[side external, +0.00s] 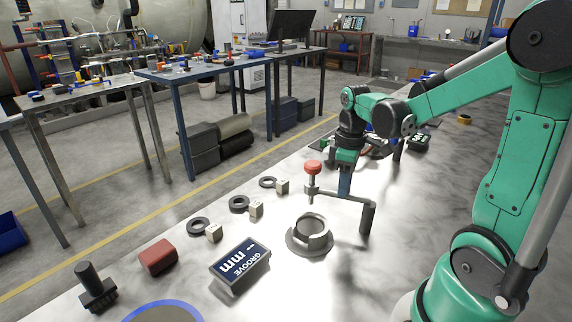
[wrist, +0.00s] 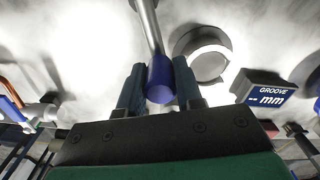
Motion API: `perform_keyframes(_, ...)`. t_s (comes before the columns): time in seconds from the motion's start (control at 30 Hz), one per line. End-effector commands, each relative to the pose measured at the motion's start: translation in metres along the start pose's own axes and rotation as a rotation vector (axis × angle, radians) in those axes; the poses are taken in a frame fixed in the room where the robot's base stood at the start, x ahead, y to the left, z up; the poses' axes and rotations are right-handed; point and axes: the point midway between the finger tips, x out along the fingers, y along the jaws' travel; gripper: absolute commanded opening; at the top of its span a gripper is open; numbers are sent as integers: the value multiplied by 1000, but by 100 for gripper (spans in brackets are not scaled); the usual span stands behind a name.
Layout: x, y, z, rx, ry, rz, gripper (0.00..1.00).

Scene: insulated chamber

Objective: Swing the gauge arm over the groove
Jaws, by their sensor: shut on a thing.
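In the side external view, the gauge arm (side external: 340,195) is a thin grey bar from a dark post (side external: 367,218) to a gauge head with a red knob (side external: 313,168). The grey ring workpiece (side external: 310,236) lies just in front of the head; I cannot tell whether the tip is directly over it. My gripper (side external: 345,182) is low behind the bar. In the wrist view, my gripper (wrist: 160,90) is shut on a blue cylinder (wrist: 160,78) that meets a grey rod (wrist: 149,28). The ring (wrist: 207,62) is right of the rod. The groove itself is not clear.
A "GROOVE mm" display (side external: 240,265) stands front left of the ring. A red block (side external: 158,257), several dark rings and small pale blocks lie along the table's left side. A dark upright piece (side external: 95,290) stands at the front left corner.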

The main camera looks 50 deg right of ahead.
Motion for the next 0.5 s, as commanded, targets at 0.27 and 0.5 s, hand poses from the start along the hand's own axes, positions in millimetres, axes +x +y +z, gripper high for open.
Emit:
perform_keyframes(0.27,0,-14,3,-244,0,-1,0)
perform_keyframes(0.5,0,-22,6,-401,0,-1,0)
